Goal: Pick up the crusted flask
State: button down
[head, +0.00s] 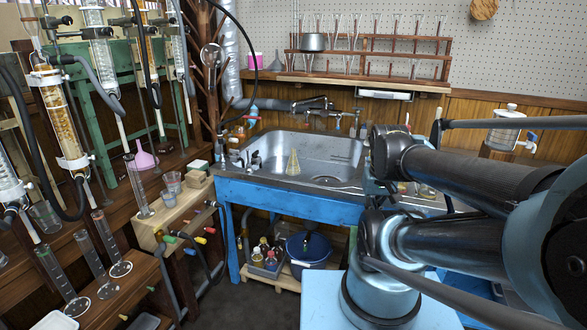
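A conical flask (293,164) with a yellowish, cloudy look stands upright at the near side of the steel sink (339,157). It looks like the crusted flask, but it is too small to make out the crust. I cannot tell whether it stands inside the basin or on its front rim. My gripper is not in view; only thick dark links of my arm fill the right side, to the right of the flask. Nothing hides the flask.
The sink sits on a blue bench (290,200) with a blue bucket (308,247) below. Tall glass columns and cylinders crowd the left. A wooden rack (405,60) of glassware hangs at the back. Bare dark floor shows at the front left of the bench.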

aim_at(292, 169)
jog(key=z, duration=1.45)
jog(key=k, duration=1.2)
jog(key=u, duration=1.5)
jog(key=i, duration=1)
